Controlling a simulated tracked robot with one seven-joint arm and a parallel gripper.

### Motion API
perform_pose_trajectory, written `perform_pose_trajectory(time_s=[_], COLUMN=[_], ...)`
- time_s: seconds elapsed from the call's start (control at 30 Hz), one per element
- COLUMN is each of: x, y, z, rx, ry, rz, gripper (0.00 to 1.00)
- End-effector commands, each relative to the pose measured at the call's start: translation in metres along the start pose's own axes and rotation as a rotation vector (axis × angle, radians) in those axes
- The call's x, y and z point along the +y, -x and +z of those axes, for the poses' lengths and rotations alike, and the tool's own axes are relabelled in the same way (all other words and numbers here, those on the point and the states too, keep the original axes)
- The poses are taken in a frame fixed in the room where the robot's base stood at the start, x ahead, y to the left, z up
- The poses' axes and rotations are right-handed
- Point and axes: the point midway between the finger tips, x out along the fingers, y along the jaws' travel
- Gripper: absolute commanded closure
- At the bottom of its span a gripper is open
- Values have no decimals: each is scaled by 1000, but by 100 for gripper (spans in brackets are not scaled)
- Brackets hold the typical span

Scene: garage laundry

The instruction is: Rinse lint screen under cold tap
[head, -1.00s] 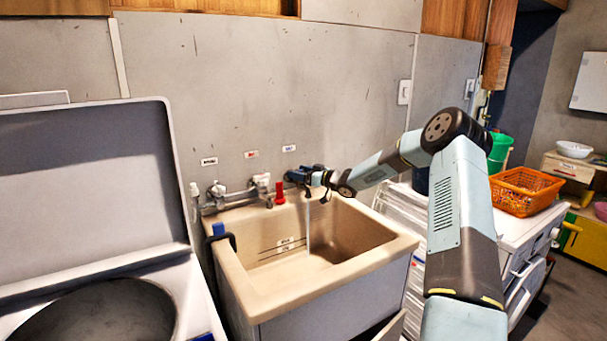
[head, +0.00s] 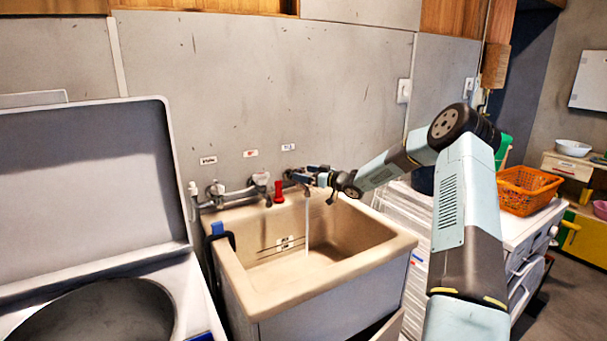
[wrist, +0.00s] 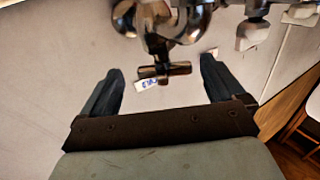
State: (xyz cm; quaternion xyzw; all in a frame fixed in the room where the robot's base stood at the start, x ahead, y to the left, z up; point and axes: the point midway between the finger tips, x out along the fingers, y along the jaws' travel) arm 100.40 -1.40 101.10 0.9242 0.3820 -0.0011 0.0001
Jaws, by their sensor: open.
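My gripper (head: 304,176) is at the wall tap over the back right of the sink. In the wrist view its jaws (wrist: 160,66) are open, one finger on each side of a small brown-and-metal cross handle (wrist: 178,69), with visible gaps. A small blue-lettered label (wrist: 148,83) is behind the handle. In the head view a thin stream of water (head: 308,228) falls into the beige sink (head: 262,298). A black-framed thing with a blue top (head: 218,229) is at the sink's left rim; I cannot tell if it is the lint screen.
A red-handled fitting (head: 279,191) and other taps (head: 260,180) stand left of my gripper. An open-lidded washer (head: 85,180) is at left. An orange basket (head: 526,190) sits on the white unit at right. The sink basin has free room.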

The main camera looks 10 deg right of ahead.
Motion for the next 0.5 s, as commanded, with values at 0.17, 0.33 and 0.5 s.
perform_pose_trajectory(time_s=[0.17,0.33,0.5], x=[1,2,3], y=[36,68,94], z=[0,0,1], rx=[-2,-2,-1], ry=[1,0,0], rz=[2,3,2], gripper=[4,4,4])
